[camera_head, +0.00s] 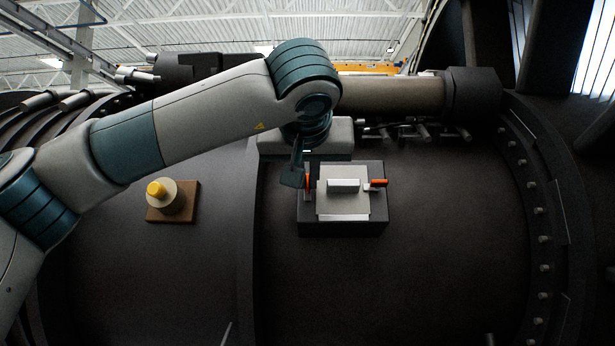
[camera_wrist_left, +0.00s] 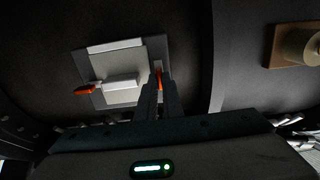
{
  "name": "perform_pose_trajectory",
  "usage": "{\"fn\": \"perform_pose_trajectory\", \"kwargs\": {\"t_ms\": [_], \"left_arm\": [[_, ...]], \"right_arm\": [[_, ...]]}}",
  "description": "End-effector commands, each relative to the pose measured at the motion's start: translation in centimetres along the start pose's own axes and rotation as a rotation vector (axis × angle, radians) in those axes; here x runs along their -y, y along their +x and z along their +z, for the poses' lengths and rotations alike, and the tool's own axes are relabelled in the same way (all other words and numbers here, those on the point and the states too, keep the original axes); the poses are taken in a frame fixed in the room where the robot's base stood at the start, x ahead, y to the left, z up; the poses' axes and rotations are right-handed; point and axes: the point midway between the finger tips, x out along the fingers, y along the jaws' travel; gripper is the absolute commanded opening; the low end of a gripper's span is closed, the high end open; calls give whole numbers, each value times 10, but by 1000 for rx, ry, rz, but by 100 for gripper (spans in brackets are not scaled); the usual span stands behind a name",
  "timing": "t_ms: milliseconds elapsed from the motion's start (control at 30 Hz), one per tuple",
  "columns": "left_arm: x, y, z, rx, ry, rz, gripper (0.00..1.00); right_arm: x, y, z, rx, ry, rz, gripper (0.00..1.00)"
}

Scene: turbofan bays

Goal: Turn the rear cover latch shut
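A pale cover plate (camera_head: 345,206) with a light raised bar sits on a dark square base on the engine casing. It carries two orange-handled latches. The right latch handle (camera_head: 379,183) lies level, pointing outward; in the left wrist view it is at the left (camera_wrist_left: 84,90). The left latch handle (camera_head: 308,177) stands upright along the plate's edge. My left gripper (camera_head: 300,180) is at this left latch. In the left wrist view, its fingers (camera_wrist_left: 159,88) are close together with the orange handle (camera_wrist_left: 158,76) between their tips. The fingers partly hide this latch. My right gripper is not in view.
A brown block (camera_head: 190,214) with a pale round fitting and yellow knob (camera_head: 156,189) is left of the cover. A thick pipe (camera_head: 390,95) with small fittings runs above. A flange with several bolts (camera_head: 540,211) curves at the right. The casing below the cover is clear.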

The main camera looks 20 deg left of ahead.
Motion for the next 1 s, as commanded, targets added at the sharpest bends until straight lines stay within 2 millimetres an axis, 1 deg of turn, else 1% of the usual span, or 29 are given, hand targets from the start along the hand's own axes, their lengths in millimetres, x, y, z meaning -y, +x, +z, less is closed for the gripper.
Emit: {"fn": "perform_pose_trajectory", "kwargs": {"t_ms": [333, 567, 767, 1000], "left_arm": [[0, 0, 1, 0, -15, -1, 0], [0, 1, 2, 0, -88, 0, 0], [0, 2, 4, 0, -212, 2, 0], [1, 2, 4, 0, -423, 3, 0]], "right_arm": [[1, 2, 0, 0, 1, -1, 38], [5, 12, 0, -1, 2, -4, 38], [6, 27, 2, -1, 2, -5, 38], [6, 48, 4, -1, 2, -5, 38]]}}
